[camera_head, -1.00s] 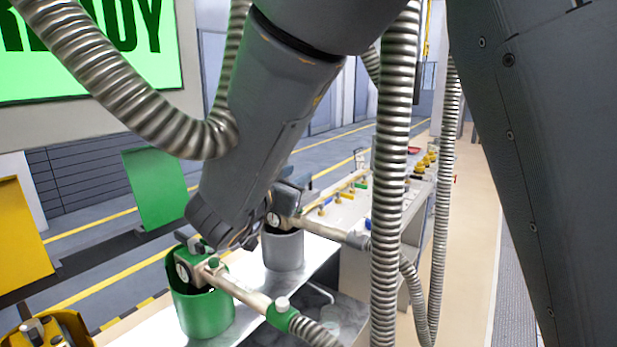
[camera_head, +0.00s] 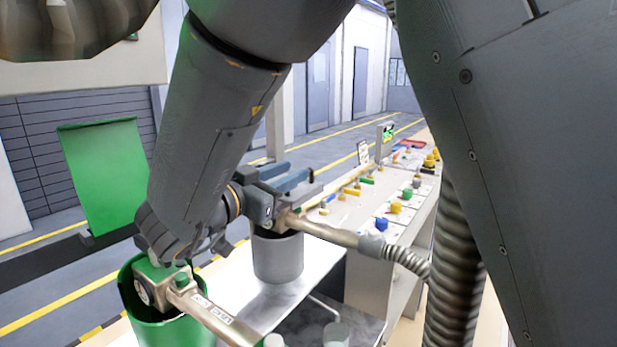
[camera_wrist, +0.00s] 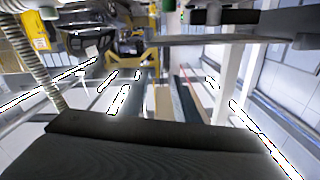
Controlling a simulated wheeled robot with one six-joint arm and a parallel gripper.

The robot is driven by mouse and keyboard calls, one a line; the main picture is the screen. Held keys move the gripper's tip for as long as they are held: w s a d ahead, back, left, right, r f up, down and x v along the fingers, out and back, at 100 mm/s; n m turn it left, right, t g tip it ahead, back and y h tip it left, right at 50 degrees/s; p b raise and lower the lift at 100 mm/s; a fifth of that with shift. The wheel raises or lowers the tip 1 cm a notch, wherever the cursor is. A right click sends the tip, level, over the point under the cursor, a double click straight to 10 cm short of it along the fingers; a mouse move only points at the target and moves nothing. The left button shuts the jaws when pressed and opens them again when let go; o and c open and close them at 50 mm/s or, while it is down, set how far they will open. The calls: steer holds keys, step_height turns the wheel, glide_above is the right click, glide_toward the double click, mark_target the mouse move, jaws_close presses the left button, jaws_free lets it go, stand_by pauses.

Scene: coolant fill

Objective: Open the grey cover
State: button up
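I cannot make out a grey cover for certain in either view. A grey cup (camera_head: 277,262) stands on the bench in the head view, with a metal nozzle (camera_head: 325,231) and its clamp over its rim. My gripper (camera_head: 302,172) is above and behind this cup, beside the clamp. Its two blue-grey fingers point right and look apart, with nothing seen between them. My forearm hides what lies behind it. In the wrist view, a dark slab fills the bottom and I see no cover.
A green cup (camera_head: 135,318) with its own nozzle (camera_head: 212,315) stands at the front left. A green panel (camera_head: 103,175) stands upright behind. A long bench (camera_head: 425,208) with several coloured fittings runs back to the right. A ribbed hose (camera_head: 455,270) hangs at right.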

steer(key=shift+w+f+b, duration=0.65)
steer(key=shift+w+f, duration=0.2)
steer(key=shift+f, duration=0.1)
steer(key=shift+p+x, duration=0.85)
steer(key=shift+x, duration=3.05)
steer(key=shift+s, duration=0.1)
jaws_close()
